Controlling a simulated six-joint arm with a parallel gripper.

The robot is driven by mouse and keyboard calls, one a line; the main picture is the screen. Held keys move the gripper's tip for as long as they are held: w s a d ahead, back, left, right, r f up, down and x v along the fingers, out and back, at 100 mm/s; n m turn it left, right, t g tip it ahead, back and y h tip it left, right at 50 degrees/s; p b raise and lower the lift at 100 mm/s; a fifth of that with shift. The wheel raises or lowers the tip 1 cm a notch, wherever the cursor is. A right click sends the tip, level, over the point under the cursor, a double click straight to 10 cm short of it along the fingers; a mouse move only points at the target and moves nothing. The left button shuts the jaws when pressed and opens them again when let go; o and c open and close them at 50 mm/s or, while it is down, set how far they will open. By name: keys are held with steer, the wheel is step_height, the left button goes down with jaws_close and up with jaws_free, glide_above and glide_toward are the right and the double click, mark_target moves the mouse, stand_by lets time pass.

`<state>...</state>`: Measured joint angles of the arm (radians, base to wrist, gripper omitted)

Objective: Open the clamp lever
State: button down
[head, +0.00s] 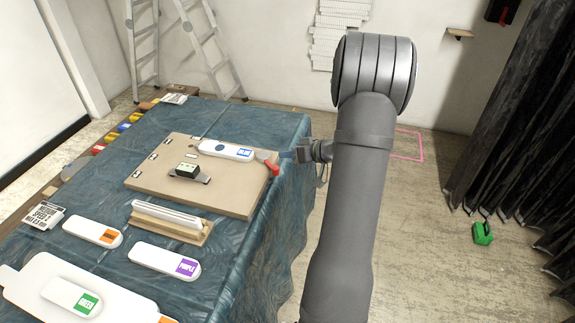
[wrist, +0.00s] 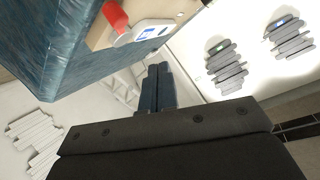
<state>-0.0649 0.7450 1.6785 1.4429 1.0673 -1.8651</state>
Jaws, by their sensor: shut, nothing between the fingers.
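The clamp lever seems to be the red handle (head: 271,168) at the right edge of a wooden board (head: 150,185). In the wrist view the red handle (wrist: 115,17) is at the top, beside a white rounded piece with a blue label (wrist: 150,33). That white piece (head: 212,149) lies on the board in the head view. My gripper (head: 284,155) is just right of the handle, past the board's edge, fingers towards it. In the wrist view my gripper (wrist: 158,68) is shut and empty, apart from the handle. Contact in the head view is hard to tell.
The board lies on a table with a blue-green cloth (head: 245,120). White pieces with orange (head: 88,227) and purple (head: 160,260) labels lie in front.

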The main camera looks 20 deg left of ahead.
steer(key=w+d+f+m+g+h, duration=0.1)
steer(key=w+d+g+h, duration=0.2)
steer(key=w+d+h, duration=0.35)
steer(key=s+a+f+y, duration=0.1)
steer(key=s+a+f, duration=0.1)
steer(key=a+f, duration=0.5)
steer(key=shift+a+f, duration=0.3)
steer(key=shift+a, duration=0.25)
steer(key=shift+t+y, duration=0.25)
steer(key=shift+t, duration=0.05)
